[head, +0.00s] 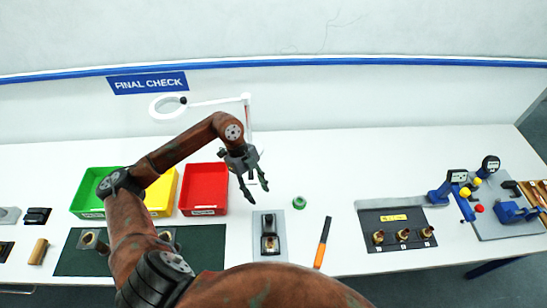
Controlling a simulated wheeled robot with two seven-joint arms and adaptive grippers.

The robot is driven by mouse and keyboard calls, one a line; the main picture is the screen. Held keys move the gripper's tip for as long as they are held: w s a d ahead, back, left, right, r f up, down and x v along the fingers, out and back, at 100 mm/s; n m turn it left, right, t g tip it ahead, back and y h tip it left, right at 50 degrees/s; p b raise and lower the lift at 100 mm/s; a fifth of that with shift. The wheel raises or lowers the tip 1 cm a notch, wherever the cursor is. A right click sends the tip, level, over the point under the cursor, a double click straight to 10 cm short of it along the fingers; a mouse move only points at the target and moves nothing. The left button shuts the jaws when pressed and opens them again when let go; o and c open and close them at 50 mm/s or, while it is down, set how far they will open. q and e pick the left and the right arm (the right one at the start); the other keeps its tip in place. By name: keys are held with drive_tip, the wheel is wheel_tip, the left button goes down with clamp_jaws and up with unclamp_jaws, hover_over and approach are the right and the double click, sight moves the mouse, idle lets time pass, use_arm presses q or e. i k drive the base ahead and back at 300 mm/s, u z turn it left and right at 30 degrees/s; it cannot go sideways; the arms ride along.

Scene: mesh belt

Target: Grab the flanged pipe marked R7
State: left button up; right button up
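My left gripper (256,192) hangs above the table, just right of the red bin, with its two fingers apart and nothing between them. A tan, ring-ended piece (89,239) that looks like a flanged pipe is on the dark green mat (210,255). A second piece (167,236) shows partly behind my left arm on the same mat. Three brass fittings (403,234) stand in a row on a dark board with small white labels. No R7 mark is readable on any of them. My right gripper is not in view.
Green (84,205), yellow (160,200) and red (204,190) bins stand behind the mat. A grey plate with a metal device (269,238), a green tape roll (299,202) and an orange-handled tool (321,250) lie mid-table. The table's back centre is clear.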

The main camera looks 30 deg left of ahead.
sight(269, 244)
drive_tip(key=k, duration=2)
